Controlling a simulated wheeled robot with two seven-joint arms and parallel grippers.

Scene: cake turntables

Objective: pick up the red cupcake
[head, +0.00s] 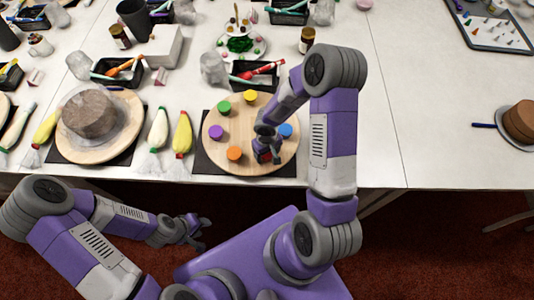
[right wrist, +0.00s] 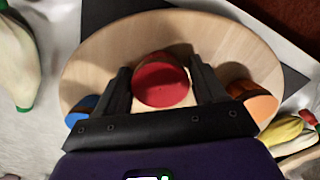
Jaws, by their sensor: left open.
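The red cupcake (right wrist: 161,80) stands on the round wooden turntable (head: 225,165), near its front right part. In the head view the red cupcake (head: 265,156) is mostly hidden by my right gripper (head: 267,152). In the right wrist view my right gripper (right wrist: 161,88) has one finger on each side of the red cupcake. The fingers look very close to its sides; I cannot tell whether they press on it. My left gripper (head: 198,230) is open and empty, low in front of the table edge.
Blue (head: 285,130), orange (head: 235,153), purple (head: 216,133), green (head: 224,107) and yellow (head: 250,96) cupcakes share the turntable. Piping bags (head: 181,134) lie to its left, beside another turntable with a brown cake (head: 90,113).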

